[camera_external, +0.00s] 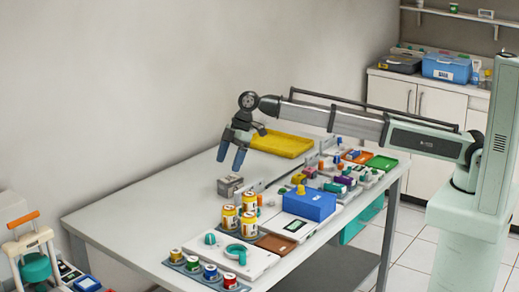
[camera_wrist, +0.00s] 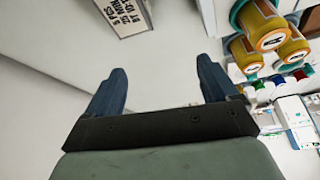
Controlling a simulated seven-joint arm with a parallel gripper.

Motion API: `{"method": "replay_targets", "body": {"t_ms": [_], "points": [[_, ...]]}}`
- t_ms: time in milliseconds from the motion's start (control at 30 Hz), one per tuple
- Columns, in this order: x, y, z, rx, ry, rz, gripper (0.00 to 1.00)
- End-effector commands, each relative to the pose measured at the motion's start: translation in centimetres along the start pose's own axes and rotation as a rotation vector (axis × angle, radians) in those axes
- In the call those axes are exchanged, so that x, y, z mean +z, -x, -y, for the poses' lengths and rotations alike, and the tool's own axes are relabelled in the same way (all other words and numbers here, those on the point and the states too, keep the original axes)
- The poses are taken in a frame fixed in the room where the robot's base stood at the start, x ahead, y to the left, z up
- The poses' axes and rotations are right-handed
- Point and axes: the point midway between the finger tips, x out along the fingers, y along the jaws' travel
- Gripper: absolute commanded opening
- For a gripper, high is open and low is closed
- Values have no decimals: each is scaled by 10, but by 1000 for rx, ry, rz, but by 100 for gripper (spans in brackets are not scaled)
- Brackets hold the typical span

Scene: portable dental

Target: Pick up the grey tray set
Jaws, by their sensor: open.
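My gripper (camera_external: 230,162) hangs above the left part of the table with its two blue fingers apart and nothing between them. It also shows in the wrist view (camera_wrist: 161,68). A small grey box-like set (camera_external: 230,187) stands on the table below my gripper, apart from it. In the wrist view a pale grey box with dark lettering (camera_wrist: 127,14) shows at the top edge, partly cut off; it appears to be the same thing. A flat dark grey tray (camera_external: 196,274) holding several small colored jars lies at the table's front edge. I cannot tell which is the named tray set.
Yellow cans (camera_external: 229,218) stand close to the grey box; cans also show at right in the wrist view (camera_wrist: 268,38). A blue box (camera_external: 309,204), a yellow tray (camera_external: 282,144) and a green tray (camera_external: 382,162) lie farther right. The table's left part (camera_external: 135,215) is clear.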

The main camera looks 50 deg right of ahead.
Motion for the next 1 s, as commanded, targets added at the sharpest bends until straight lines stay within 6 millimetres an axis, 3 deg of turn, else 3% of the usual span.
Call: {"method": "replay_targets", "body": {"t_ms": [100, 200, 367, 800, 1000], "points": [[29, 20, -24, -30, 48, 6, 87], [44, 31, -35, -50, 82, 8, 87], [55, 36, -42, -65, 110, 7, 87], [56, -29, -38, -67, 112, 9, 87], [56, -45, -37, -65, 112, 7, 87]]}}
